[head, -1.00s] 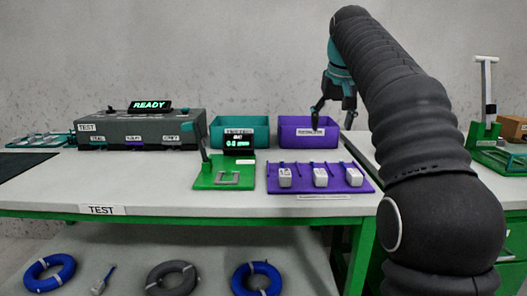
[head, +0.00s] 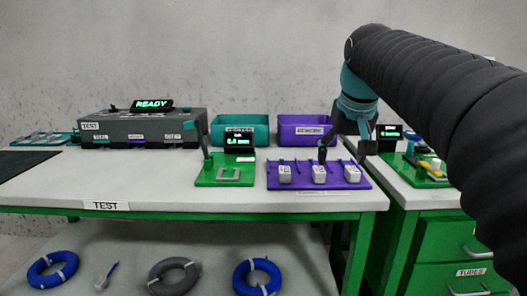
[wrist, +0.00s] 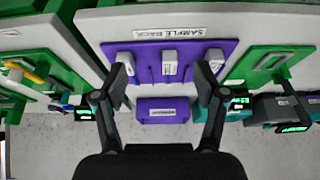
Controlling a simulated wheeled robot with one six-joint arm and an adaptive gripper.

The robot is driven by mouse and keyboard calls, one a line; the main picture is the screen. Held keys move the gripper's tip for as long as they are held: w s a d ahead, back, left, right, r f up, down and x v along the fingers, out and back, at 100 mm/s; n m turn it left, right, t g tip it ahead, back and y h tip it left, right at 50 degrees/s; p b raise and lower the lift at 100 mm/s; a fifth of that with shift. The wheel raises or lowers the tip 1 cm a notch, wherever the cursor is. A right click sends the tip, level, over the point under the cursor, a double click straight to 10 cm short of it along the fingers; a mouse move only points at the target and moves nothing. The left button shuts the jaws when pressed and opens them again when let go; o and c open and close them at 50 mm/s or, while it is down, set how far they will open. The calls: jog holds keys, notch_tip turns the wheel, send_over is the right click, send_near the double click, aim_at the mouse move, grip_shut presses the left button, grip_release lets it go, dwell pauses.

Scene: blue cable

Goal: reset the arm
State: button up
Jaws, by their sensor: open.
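My gripper (head: 348,150) is open and empty in the head view, at the right end of the test bench, above and behind the purple sample rack (head: 330,182). My arm reaches in from the right edge of the picture and hides part of the side bench. In the wrist view my gripper (wrist: 162,80) has its two fingers spread wide. The purple rack (wrist: 222,48) with white pieces and the purple bin (wrist: 162,104) show between and beyond them. Two coiled blue cables (head: 72,266) lie on the lower shelf, well away from the gripper.
The grey test station (head: 150,127) reads READY at the back left. Teal (head: 220,124) and purple (head: 290,131) bins stand behind the rack. A green fixture (head: 207,180) with a small display is left of the rack. A green drawer bench (head: 440,222) stands right. The bench front is clear.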

jog(key=s+f, duration=2.2)
jog(key=s, duration=0.1)
jog(key=shift+a+f+t, duration=0.2)
jog(key=shift+f+t, duration=0.1)
jog(key=shift+f, duration=0.1)
